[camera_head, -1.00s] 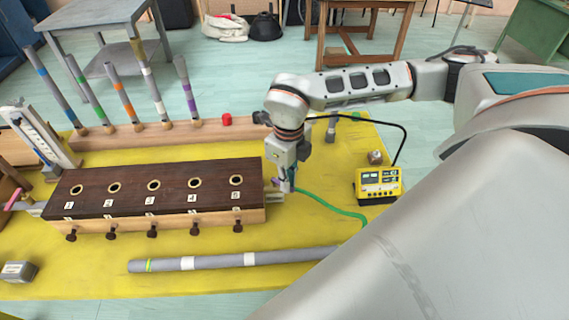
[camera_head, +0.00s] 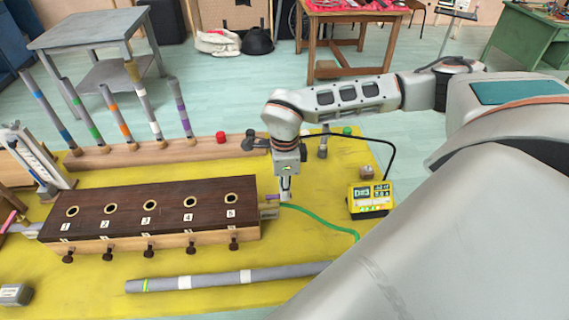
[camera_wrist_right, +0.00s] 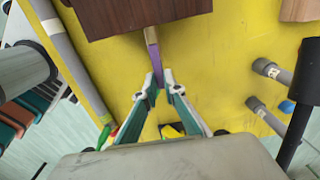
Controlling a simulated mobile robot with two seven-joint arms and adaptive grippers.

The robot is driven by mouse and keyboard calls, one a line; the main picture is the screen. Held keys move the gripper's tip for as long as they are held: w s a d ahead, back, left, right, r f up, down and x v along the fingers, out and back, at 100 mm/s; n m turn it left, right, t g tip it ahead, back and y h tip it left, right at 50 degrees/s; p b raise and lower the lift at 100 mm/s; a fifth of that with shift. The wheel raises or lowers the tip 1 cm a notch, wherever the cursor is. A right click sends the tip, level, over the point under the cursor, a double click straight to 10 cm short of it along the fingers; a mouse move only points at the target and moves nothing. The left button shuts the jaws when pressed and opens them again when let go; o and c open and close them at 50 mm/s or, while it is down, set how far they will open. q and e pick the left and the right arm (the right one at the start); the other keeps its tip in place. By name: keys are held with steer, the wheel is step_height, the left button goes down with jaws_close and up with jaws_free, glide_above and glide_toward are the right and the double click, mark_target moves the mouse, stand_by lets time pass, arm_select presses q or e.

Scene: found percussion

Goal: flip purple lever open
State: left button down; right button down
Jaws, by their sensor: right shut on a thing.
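The purple lever (camera_wrist_right: 154,58) sticks out from the end of the dark wooden box (camera_wrist_right: 126,14) in the right wrist view. My right gripper (camera_wrist_right: 158,84) is shut on the lever's outer end, with one fingertip on each side. In the head view the right gripper (camera_head: 286,197) points down just off the right end of the numbered box (camera_head: 150,208). Only a small part of the lever (camera_head: 271,197) shows there beside the fingers. My left gripper is in neither view.
A yellow meter (camera_head: 371,199) with a lit display stands right of the gripper, with a green hose (camera_head: 335,225) running nearby. A grey tube (camera_head: 220,280) lies in front of the box. Colour-banded tubes stand in a wooden rail (camera_head: 160,151) behind it.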

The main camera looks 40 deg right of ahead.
stand_by(0.5)
steer(key=c, duration=2.4)
jaws_free()
step_height(320, 180, up, 12)
